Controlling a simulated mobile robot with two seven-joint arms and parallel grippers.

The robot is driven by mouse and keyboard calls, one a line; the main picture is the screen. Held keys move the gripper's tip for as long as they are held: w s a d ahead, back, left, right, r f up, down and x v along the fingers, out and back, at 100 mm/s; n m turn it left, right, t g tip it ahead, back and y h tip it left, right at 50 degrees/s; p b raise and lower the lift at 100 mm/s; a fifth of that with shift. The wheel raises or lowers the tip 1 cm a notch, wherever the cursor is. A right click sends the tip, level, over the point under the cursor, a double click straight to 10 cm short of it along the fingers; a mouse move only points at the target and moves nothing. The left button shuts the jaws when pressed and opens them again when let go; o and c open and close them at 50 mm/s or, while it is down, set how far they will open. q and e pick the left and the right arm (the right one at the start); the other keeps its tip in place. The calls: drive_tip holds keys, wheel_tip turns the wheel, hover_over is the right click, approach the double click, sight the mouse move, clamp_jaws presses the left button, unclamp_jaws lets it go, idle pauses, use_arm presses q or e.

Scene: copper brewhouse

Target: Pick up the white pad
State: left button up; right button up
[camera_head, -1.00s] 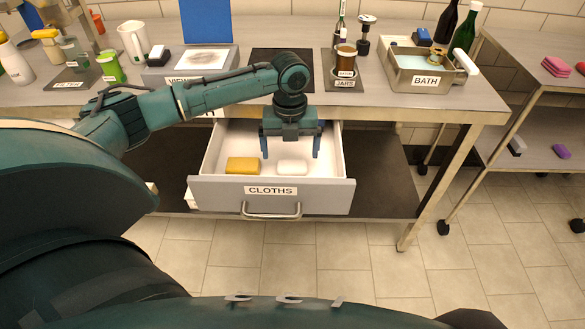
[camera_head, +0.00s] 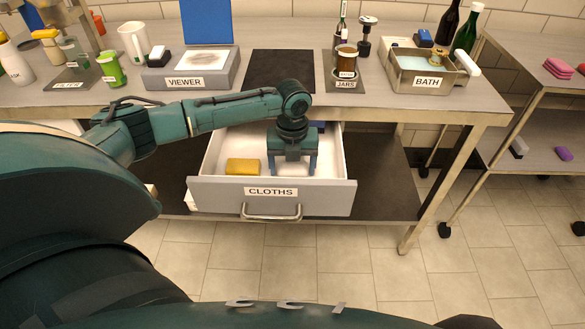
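The white pad (camera_head: 292,169) lies in the open drawer labelled CLOTHS (camera_head: 331,184), right of a yellow pad (camera_head: 243,166). My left gripper (camera_head: 292,171) points down into the drawer, with one blue finger on each side of the white pad. The gripper body partly covers the pad. The fingers are apart, but whether they press on the pad cannot be told. My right gripper is not in view.
The bench top above the drawer holds the VIEWER box (camera_head: 186,83), a dark mat (camera_head: 280,72), the JARS tray (camera_head: 345,86) and the BATH tub (camera_head: 428,82). A shelf cart (camera_head: 545,84) stands at the right. The tiled floor in front is clear.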

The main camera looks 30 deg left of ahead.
sight(292, 167)
use_arm(q)
drive_tip(key=c, duration=0.6)
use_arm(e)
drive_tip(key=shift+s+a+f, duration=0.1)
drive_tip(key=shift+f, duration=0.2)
use_arm(q)
drive_tip(key=shift+r, duration=0.1)
wheel_tip(292, 167, up, 9)
drive_tip(key=shift+r+p, duration=0.1)
drive_tip(key=shift+p, duration=0.6)
drive_tip(key=shift+r, duration=0.35)
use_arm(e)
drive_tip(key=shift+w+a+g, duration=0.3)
